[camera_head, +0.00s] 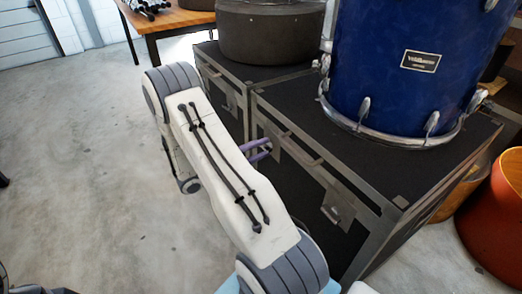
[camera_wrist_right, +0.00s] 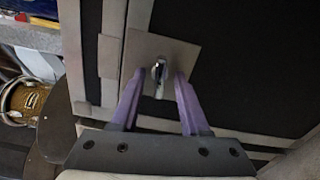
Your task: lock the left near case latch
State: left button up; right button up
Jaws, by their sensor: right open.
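The near black case (camera_head: 375,160) has metal edges and two latch plates on its front side. The left near latch (camera_head: 273,146) is partly behind my right gripper (camera_head: 262,148), whose purple fingers reach to it. In the right wrist view, that latch (camera_wrist_right: 159,70) is a small metal catch on a square plate. My right gripper (camera_wrist_right: 159,84) is open there, with one finger on each side of the catch. I cannot tell whether the fingers touch it. My left gripper is not in view.
A second latch (camera_head: 338,207) sits farther right on the same case. A blue drum (camera_head: 400,70) stands on the case. Another black case (camera_head: 228,72) carries a dark drum (camera_head: 268,35) behind. An orange drum (camera_head: 497,215) is at the right.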

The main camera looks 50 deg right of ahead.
grip_shut()
